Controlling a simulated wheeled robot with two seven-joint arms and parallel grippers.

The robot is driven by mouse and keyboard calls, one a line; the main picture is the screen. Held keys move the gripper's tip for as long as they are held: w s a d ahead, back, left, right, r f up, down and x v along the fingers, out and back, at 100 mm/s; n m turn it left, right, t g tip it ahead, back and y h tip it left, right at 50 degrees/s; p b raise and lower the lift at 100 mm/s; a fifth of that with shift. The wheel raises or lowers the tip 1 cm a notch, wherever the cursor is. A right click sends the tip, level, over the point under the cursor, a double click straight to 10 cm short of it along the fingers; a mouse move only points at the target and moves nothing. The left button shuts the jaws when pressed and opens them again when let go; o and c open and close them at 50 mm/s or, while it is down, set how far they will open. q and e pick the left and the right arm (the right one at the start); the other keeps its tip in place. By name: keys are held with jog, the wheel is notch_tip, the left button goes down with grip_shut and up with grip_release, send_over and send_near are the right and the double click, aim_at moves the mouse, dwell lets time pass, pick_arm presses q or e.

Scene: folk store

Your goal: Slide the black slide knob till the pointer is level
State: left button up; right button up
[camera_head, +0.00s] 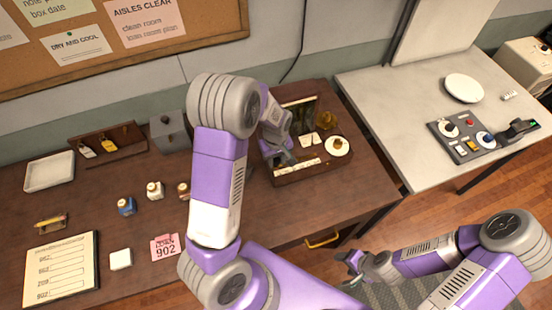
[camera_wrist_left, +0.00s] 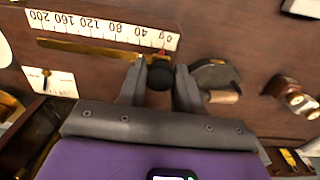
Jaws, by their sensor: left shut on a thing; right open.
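A wooden balance (camera_head: 312,177) stands at the right end of the brown table. Its number strip shows in the left wrist view (camera_wrist_left: 100,30), running from 0 to 200 g, with a brass rail (camera_wrist_left: 95,50) along it. The black slide knob (camera_wrist_left: 160,76) is near the zero end. My left gripper (camera_head: 281,160) is shut on the knob, a finger on each side of it in the left wrist view (camera_wrist_left: 160,85). A white card with a small dark pointer (camera_wrist_left: 46,80) is at left there; I cannot tell whether the pointer is level. My right gripper (camera_head: 352,263) is open, away from the table.
A white dish with a brass piece (camera_head: 337,146) and a brass pan (camera_head: 326,119) sit on the balance. A grey table (camera_head: 390,100) stands right, beyond a gap.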

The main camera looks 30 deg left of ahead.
pick_arm(q)
jog(key=shift+w+d, duration=0.9)
jog(key=shift+w, duration=0.15)
jog(key=o, duration=0.8)
jog(key=shift+o, duration=0.2)
notch_tip(320, 180, up, 7)
jog(key=p, duration=0.5)
